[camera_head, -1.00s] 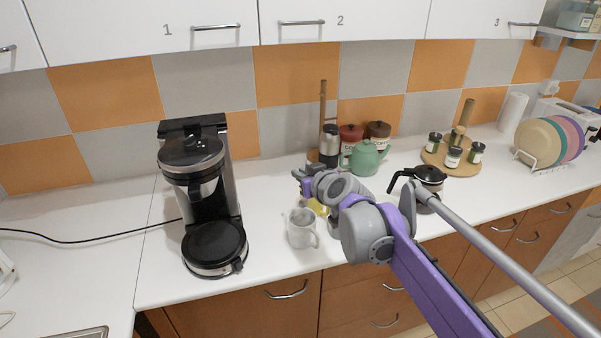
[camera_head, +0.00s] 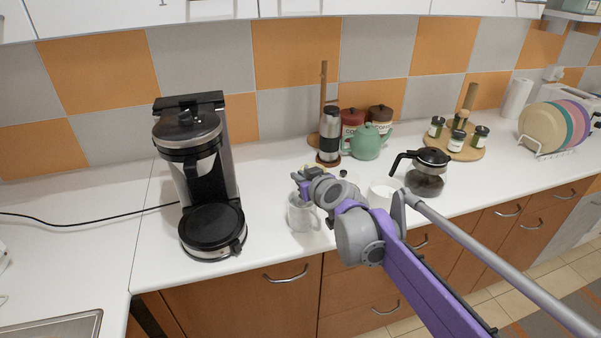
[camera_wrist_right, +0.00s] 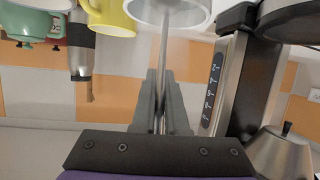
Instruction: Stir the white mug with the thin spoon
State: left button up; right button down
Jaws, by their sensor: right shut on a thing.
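The white mug (camera_head: 301,215) stands upright on the counter, right of the coffee maker. My right gripper (camera_head: 301,181) is just above it, pointing down. In the right wrist view my gripper (camera_wrist_right: 160,108) is shut on the thin spoon (camera_wrist_right: 163,62). In the head view the spoon is hidden by the gripper and mug. My left gripper is not in view.
The coffee maker (camera_head: 193,140) stands left of the mug. A second white mug (camera_head: 381,195) and a glass coffee pot (camera_head: 427,172) are to the right. A yellow mug (camera_wrist_right: 112,17), teal teapot (camera_head: 366,143) and steel grinder (camera_head: 330,140) are nearby. The counter's front edge is close.

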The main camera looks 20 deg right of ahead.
jog(key=shift+w+a+f+b, duration=0.15)
jog(key=shift+f+b, duration=0.15)
jog(key=shift+f, duration=0.65)
jog(key=shift+w+d+f+b, duration=0.1)
jog(key=shift+f+b, duration=0.2)
jog(key=shift+f, duration=0.6)
jog(key=shift+f, duration=0.1)
jog(key=shift+w, duration=0.1)
jog(key=shift+p, duration=3.75)
